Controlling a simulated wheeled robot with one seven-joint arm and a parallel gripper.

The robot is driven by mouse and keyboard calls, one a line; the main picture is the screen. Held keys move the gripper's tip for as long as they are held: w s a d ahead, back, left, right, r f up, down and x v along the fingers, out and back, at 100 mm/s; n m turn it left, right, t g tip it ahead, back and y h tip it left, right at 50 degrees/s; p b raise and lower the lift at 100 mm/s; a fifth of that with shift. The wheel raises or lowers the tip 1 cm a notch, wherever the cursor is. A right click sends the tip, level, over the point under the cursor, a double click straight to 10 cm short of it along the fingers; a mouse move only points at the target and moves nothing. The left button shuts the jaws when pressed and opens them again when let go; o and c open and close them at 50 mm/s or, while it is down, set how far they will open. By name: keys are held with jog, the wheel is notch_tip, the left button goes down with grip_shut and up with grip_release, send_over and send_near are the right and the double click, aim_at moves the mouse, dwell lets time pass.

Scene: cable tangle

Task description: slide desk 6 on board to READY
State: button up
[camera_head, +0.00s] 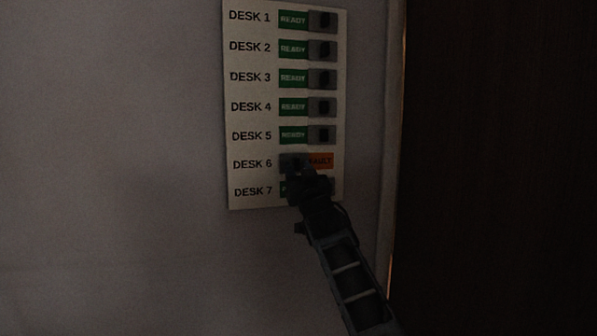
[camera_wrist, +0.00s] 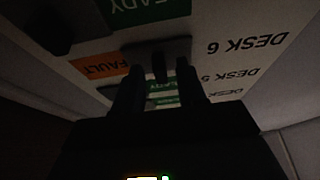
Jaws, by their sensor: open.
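The white board (camera_head: 258,92) hangs on the wall with rows for desks 1 to 7. In the desk 6 row, the dark slider (camera_head: 292,162) sits at the left, and the orange FAULT label (camera_head: 321,160) shows at its right. My gripper (camera_head: 297,174) reaches up to this slider from below right. In the wrist view, upside down, the desk 6 slider (camera_wrist: 172,48) shows its knob between the two open fingers of my gripper (camera_wrist: 159,82). I cannot tell whether a finger touches the knob. The READY label of desk 6 is hidden.
Desks 1 to 5 show green READY labels (camera_head: 293,78) with sliders at the right. The desk 7 row (camera_head: 253,191) is partly covered by my gripper; its green label (camera_wrist: 145,10) shows in the wrist view. A dark panel (camera_head: 500,150) stands right of the board.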

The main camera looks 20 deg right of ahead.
jog(key=shift+w, duration=0.15)
grip_shut()
dwell(0.4)
